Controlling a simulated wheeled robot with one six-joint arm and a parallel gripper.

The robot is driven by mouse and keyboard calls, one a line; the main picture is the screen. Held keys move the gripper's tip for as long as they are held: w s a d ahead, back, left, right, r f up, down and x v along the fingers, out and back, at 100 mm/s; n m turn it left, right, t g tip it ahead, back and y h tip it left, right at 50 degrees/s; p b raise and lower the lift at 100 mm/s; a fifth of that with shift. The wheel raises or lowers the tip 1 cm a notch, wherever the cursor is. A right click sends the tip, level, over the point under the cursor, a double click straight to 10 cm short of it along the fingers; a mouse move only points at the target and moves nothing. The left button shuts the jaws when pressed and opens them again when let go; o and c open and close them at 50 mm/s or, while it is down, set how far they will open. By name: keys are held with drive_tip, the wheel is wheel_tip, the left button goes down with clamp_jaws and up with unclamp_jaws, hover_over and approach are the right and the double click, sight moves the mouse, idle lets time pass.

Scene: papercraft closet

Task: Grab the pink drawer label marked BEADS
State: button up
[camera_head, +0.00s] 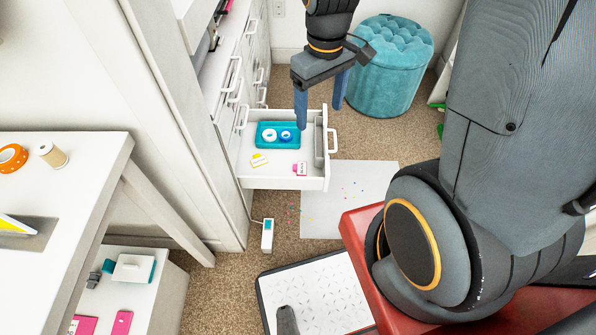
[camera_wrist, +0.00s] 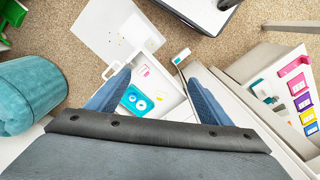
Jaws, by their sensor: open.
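A small pink and white label (camera_head: 300,168) lies in the front right of the open white drawer (camera_head: 285,184); its lettering is too small to read. The label also shows as a pink spot in the wrist view (camera_wrist: 145,71). A yellow and white label (camera_head: 259,160) lies to its left. A teal tray (camera_head: 262,143) with two rolls sits behind them. My gripper (camera_head: 320,118) is open and empty above the drawer. In the wrist view its fingers (camera_wrist: 157,75) spread on either side of the drawer's contents, apart from the pink label.
A teal ottoman (camera_head: 388,70) is behind my gripper. A grey-white sheet (camera_head: 350,190) lies on the carpet. A white table (camera_head: 60,180) stands at left; more coloured labels (camera_wrist: 299,85) show at right in the wrist view.

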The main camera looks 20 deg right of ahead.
drive_tip(key=w+f+n+b, duration=0.3)
drive_tip(key=w+f+b, duration=0.15)
drive_tip(key=f, duration=0.55)
drive_tip(key=w+f+n+b, duration=0.2)
drive_tip(key=w+f+b, duration=0.25)
drive_tip(key=f, duration=0.45)
drive_tip(key=n+b, duration=0.5)
drive_tip(key=b, duration=0.2)
hover_over(300, 168)
wheel_tip(300, 168, down, 17)
drive_tip(key=shift+a+f+b, duration=0.1)
drive_tip(key=shift+f+b, duration=1.1)
drive_tip(key=shift+f, duration=2.85)
drive_tip(key=shift+c, duration=0.3)
drive_tip(key=c, duration=1)
